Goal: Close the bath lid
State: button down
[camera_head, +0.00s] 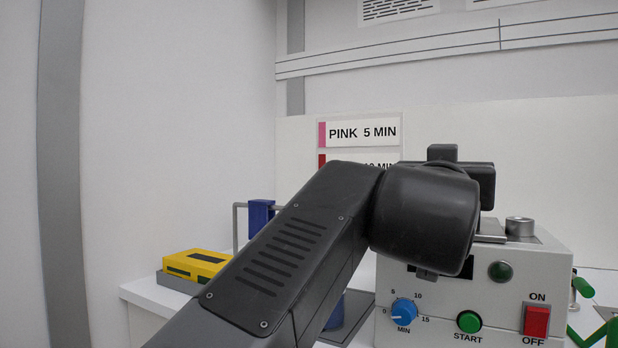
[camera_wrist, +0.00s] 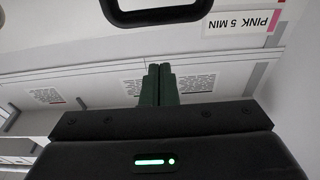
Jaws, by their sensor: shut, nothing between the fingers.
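The bath unit (camera_head: 475,297) is a pale box with a blue minute dial (camera_head: 403,311), a green START button (camera_head: 467,322) and a red ON/OFF switch (camera_head: 536,320). A metal strip (camera_head: 490,232) and a round metal piece (camera_head: 519,227) show on its top. My arm hides the rest of the top, so I cannot tell how the lid stands. My gripper (camera_wrist: 160,84) is shut and empty in the wrist view, its fingertips together. A dark loop (camera_wrist: 158,14), perhaps a handle, shows at the top edge there, apart from the fingertips.
A yellow box (camera_head: 198,263) and a blue object (camera_head: 261,217) by a metal rail are at the left. A PINK 5 MIN sign (camera_head: 362,132) is on the back wall. Green parts (camera_head: 583,288) are right of the unit.

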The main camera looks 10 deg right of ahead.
jog(key=s+a+f+b, duration=0.2)
jog(key=s+a+f, duration=0.3)
jog(key=s, duration=0.1)
jog(key=shift+s+a+b, duration=0.3)
jog(key=shift+b, duration=0.05)
jog(key=shift+r, duration=0.1)
jog(key=w+d+r, duration=0.1)
jog(key=w+d, duration=0.1)
jog(key=w+d+r+p, duration=0.1)
jog(key=w+r, duration=0.1)
jog(key=w+d+r, duration=0.1)
jog(key=w+d, duration=0.1)
jog(key=shift+w+d+r+p, duration=0.2)
jog(key=shift+w+d+p, duration=0.15)
jog(key=shift+p, duration=0.05)
jog(key=shift+f+b, duration=0.45)
jog(key=shift+f, duration=0.15)
jog(key=shift+w+d+f+b, duration=0.1)
jog(key=shift+w+f+b, duration=0.1)
jog(key=shift+f, duration=0.15)
jog(key=shift+w+d+f+b, duration=0.1)
jog(key=shift+f+b, duration=0.1)
jog(key=shift+f, duration=0.15)
